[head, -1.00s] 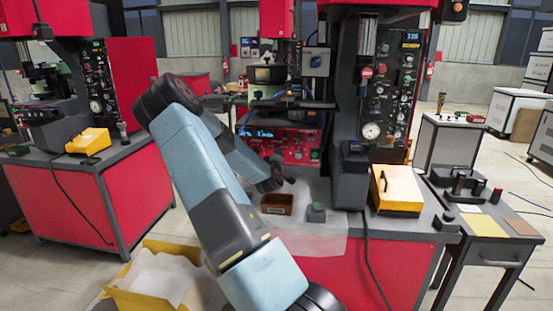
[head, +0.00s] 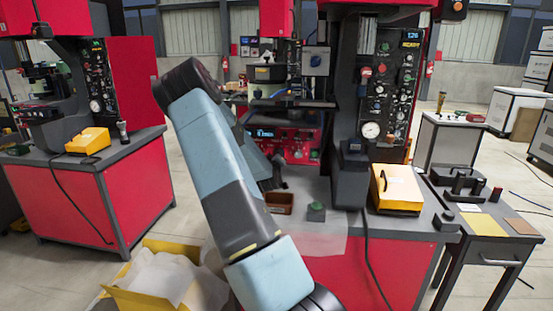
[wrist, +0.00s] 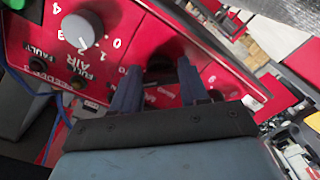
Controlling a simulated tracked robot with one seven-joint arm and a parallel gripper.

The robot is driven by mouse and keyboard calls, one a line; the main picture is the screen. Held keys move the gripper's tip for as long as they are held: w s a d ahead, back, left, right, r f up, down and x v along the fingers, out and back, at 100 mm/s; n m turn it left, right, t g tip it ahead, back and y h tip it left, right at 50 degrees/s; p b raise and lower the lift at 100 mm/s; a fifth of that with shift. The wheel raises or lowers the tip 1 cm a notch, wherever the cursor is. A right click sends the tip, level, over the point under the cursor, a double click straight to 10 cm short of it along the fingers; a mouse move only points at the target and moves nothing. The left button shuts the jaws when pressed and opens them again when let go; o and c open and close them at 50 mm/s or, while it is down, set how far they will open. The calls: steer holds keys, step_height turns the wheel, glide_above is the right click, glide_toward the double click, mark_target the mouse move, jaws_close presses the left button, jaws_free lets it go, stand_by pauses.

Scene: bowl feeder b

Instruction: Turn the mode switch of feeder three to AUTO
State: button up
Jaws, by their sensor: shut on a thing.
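In the wrist view my gripper (wrist: 158,88) has its two dark blue fingers on either side of a dark knob (wrist: 160,66) on the red feeder panel (wrist: 22,48). It is shut on that knob, which looks like the mode switch. The fingers and gripper body hide most of the lettering around it, so its setting cannot be read. In the head view the red panel (head: 299,140) with a lit display is behind my arm. My gripper is mostly hidden there.
A grey AIR dial (wrist: 83,29) sits left of the knob, with lamps marked FAULT and FULL. In the head view a brown bin (head: 279,203), a green-button box (head: 316,211) and a yellow box (head: 396,189) stand on the bench.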

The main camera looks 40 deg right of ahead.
steer(key=shift+s+f, duration=0.1)
steer(key=shift+f, duration=0.15)
steer(key=o, duration=0.8)
steer(key=shift+o, duration=1.3)
steer(key=shift+r, duration=0.15)
steer(key=v, duration=1.3)
steer(key=shift+s+a, duration=0.15)
steer(key=shift+a, duration=0.1)
